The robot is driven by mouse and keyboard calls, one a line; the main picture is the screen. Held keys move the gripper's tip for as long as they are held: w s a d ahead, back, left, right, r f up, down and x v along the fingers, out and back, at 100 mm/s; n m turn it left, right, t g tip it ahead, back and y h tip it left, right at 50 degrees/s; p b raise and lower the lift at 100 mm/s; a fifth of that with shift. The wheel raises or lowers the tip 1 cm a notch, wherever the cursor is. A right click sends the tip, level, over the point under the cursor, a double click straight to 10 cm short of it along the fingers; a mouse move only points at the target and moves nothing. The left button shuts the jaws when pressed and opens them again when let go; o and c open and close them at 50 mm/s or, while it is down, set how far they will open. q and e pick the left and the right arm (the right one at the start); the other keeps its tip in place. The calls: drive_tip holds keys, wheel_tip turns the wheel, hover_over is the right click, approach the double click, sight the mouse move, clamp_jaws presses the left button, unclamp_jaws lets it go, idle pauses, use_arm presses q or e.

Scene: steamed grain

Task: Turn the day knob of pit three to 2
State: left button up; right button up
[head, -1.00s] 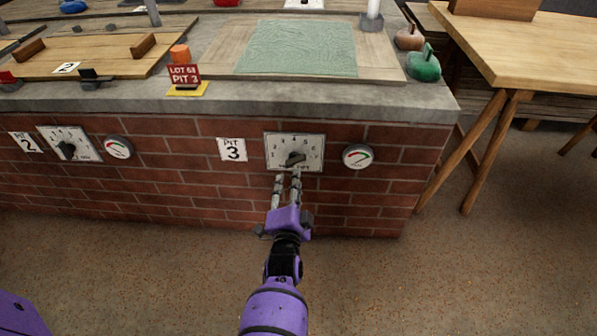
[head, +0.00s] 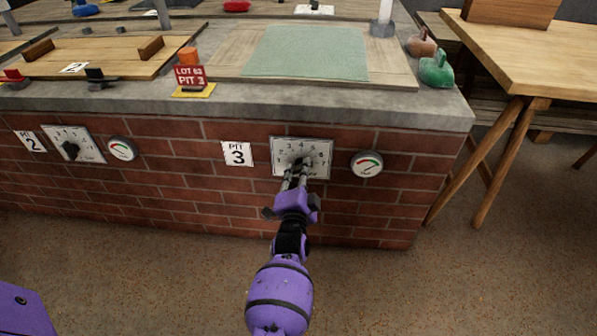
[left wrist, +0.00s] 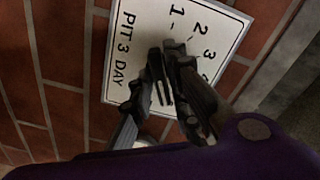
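The white pit three day plate (head: 320,171) is on the brick wall, with numbers around its dial. It also shows close in the left wrist view (left wrist: 125,75), marked PIT 3 DAY, with 1, 2 and 3 readable. My left gripper (head: 297,170) reaches up to the plate's middle. In the left wrist view its fingertips (left wrist: 166,66) are close together in front of the dial, seemingly shut on the dark day knob. The fingers mostly hide the knob, so I cannot tell which number it points to. My right gripper is not in view.
A round gauge (head: 366,164) is right of the plate, and a PIT 3 sign (head: 237,153) is left. The pit two knob (head: 70,150) is farther left. The stone counter edge (head: 300,112) juts above. A wooden table (head: 540,60) stands right. The floor in front is clear.

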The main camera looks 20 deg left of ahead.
use_arm(q)
clamp_jaws()
drive_tip(key=shift+n, duration=0.4)
drive_tip(key=shift+r+n+p, duration=0.1)
drive_tip(key=shift+n+p, duration=0.3)
drive_tip(key=shift+n, duration=0.3)
drive_tip(key=n+p, duration=0.1)
drive_tip(key=n, duration=0.2)
drive_tip(key=shift+n, duration=0.3)
drive_tip(key=n+p, duration=0.1)
drive_tip(key=n, duration=0.5)
drive_tip(key=shift+a, duration=0.15)
drive_tip(key=n, duration=0.5)
drive_tip(key=shift+s+n, duration=0.1)
drive_tip(key=shift+n, duration=0.2)
drive_tip(key=n, duration=0.6)
drive_tip(key=shift+a+f, duration=0.1)
drive_tip(key=shift+f, duration=0.1)
drive_tip(key=shift+n, duration=0.3)
